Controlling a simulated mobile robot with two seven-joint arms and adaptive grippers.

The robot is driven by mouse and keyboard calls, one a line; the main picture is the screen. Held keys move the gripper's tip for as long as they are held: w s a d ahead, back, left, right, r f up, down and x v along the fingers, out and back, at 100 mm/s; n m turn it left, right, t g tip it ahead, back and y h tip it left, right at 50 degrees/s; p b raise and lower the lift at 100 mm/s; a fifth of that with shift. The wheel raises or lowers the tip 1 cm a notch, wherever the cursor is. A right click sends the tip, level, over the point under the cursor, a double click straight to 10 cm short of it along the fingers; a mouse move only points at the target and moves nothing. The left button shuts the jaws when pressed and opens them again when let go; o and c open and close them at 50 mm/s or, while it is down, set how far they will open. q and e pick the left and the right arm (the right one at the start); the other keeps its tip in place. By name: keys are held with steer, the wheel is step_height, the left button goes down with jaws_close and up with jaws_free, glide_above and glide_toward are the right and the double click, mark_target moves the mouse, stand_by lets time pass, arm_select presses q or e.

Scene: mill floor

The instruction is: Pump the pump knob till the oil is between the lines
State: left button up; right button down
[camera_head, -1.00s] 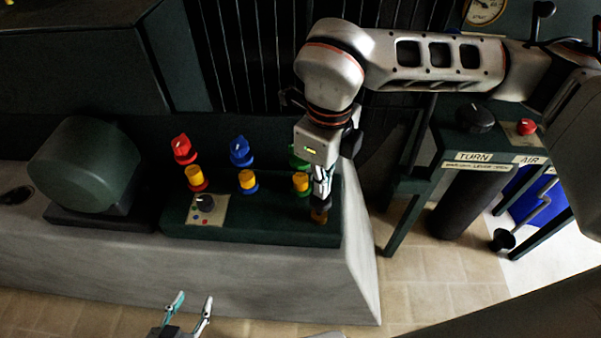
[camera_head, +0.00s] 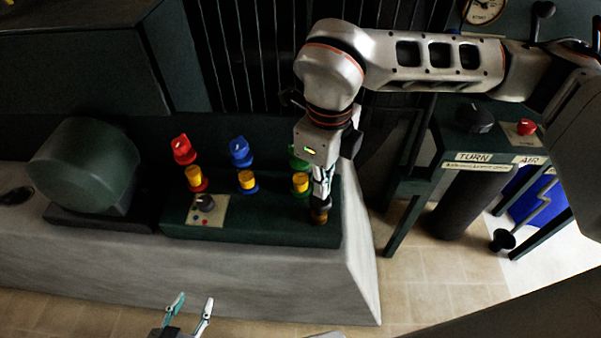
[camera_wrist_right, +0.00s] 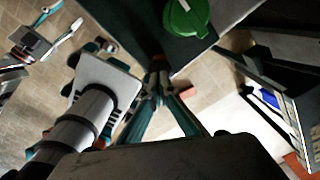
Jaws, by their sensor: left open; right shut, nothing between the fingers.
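A small orange-brown knob (camera_head: 319,217) stands at the right front corner of the dark green panel (camera_head: 270,222); I take it for the pump knob. My right gripper (camera_head: 320,203) is shut and empty, pointing down directly over this knob, with its fingertips at the knob's top. Part of the knob shows beyond the fingertips in the right wrist view (camera_wrist_right: 158,62). Whether they touch cannot be told for certain. My left gripper (camera_head: 188,304) is open and empty, low in front of the bench. I cannot make out an oil gauge or its lines.
Red (camera_head: 183,150), blue (camera_head: 240,152) and green (camera_wrist_right: 187,17) knobs stand on the panel, with yellow-topped ones before them. A small dial plate (camera_head: 208,212) is at the panel's left.

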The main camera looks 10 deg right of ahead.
steer(key=shift+f, duration=0.15)
steer(key=shift+f+b, duration=1.05)
steer(key=shift+f, duration=1.05)
arm_select(q)
steer(key=f, duration=0.1)
steer(key=s+f, duration=0.1)
steer(key=f, duration=0.1)
steer(key=shift+s+g, duration=0.1)
steer(key=shift+g, duration=0.2)
arm_select(e)
steer(key=shift+r, duration=0.2)
steer(key=shift+r+p, duration=1.35)
steer(key=shift+r, duration=0.8)
arm_select(q)
steer(key=r, duration=0.1)
steer(key=w+r, duration=0.1)
steer(key=r, duration=0.2)
steer(key=shift+w, duration=0.25)
steer(key=shift+f, duration=0.25)
arm_select(e)
steer(key=shift+f, duration=0.2)
